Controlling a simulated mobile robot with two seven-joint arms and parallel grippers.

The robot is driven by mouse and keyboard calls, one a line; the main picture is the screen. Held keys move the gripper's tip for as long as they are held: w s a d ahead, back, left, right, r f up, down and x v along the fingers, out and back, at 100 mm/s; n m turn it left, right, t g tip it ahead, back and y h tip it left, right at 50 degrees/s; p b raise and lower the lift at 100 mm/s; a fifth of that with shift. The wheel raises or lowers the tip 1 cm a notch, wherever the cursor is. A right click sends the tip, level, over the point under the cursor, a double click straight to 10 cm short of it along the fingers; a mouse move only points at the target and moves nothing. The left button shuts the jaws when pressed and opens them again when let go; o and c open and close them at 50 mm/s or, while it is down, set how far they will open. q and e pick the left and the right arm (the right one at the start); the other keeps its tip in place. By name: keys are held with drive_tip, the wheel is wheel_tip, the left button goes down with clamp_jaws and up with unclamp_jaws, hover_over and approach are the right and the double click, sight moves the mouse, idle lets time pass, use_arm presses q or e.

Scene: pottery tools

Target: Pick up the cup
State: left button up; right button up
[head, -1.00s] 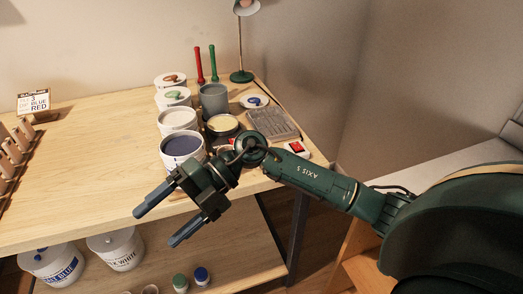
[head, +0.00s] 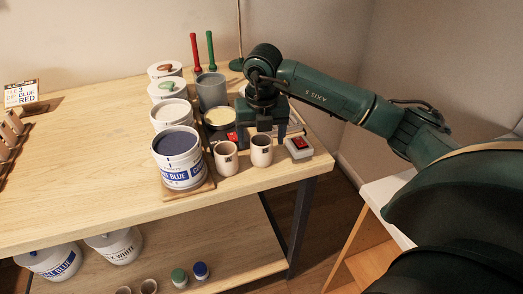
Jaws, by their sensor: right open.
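Two small pale pinkish cups stand upright at the table's front right. The left cup (head: 226,158) has a dark mark on its side. My left gripper is out of view.
A bucket of dark blue glaze (head: 183,160) stands close left of the cups. A scale-like device with a red display (head: 299,147) sits at the right table edge. A grey container (head: 211,91) and a yellow-filled bowl (head: 219,119) stand behind.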

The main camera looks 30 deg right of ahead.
sight(261, 151)
drive_tip(key=f, duration=0.2)
drive_tip(key=f+p, duration=0.1)
drive_tip(key=w+f, duration=0.1)
drive_tip(key=f, duration=0.1)
drive_tip(key=shift+d+f, duration=0.3)
drive_tip(key=shift+d, duration=0.05)
drive_tip(key=c, duration=1.1)
